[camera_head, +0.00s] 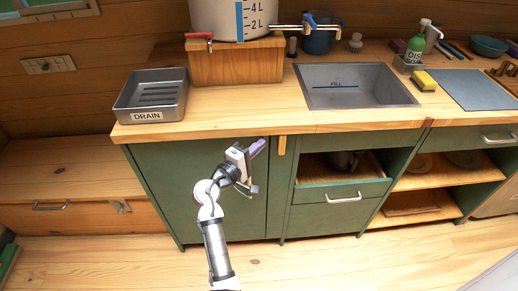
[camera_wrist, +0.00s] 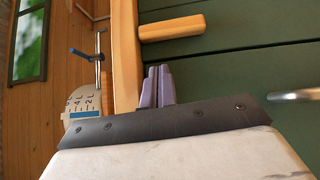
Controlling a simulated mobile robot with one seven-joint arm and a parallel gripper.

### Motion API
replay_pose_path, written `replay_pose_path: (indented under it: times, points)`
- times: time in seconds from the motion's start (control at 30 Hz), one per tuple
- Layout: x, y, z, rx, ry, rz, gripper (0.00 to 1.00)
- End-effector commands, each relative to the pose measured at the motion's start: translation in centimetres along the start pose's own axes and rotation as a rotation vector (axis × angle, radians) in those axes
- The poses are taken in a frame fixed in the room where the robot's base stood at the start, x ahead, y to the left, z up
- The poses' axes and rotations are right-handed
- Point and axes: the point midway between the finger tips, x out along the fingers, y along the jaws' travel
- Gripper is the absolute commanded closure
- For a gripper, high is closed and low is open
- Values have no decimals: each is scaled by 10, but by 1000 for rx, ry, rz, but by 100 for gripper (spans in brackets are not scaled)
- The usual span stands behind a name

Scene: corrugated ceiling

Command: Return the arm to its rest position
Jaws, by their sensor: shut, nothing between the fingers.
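My gripper (camera_head: 258,148) shows in the head view in front of the green cabinet doors, below the counter's front edge. Its purple fingers are together and empty. In the wrist view the two purple fingers (camera_wrist: 158,88) stand side by side, shut, with nothing between them. My arm is bent and reaches up from the bottom of the head view.
The wooden counter (camera_head: 290,118) carries a drain tray (camera_head: 153,97), a sink (camera_head: 350,85) and a large white container (camera_head: 222,22) on a wooden block (camera_head: 236,64). A wooden handle (camera_head: 282,145) sits close to my gripper. Open shelves are right; the floor in front is clear.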

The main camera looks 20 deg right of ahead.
Motion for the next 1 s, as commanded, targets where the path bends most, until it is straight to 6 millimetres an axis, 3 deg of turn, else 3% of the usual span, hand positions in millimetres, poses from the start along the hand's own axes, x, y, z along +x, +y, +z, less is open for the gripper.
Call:
replay_pose_path:
  times: [0.03,0.2,0.4,0.77,0.87,1.0]
  points:
    - [-16,-4,-2,0,5,1,100]
    - [-57,-1,-1,2,5,0,100]
    - [-89,3,-2,1,6,1,100]
    - [-102,6,-3,6,10,0,100]
    - [-110,17,-21,56,80,2,100]
    - [-145,55,-78,239,325,2,100]
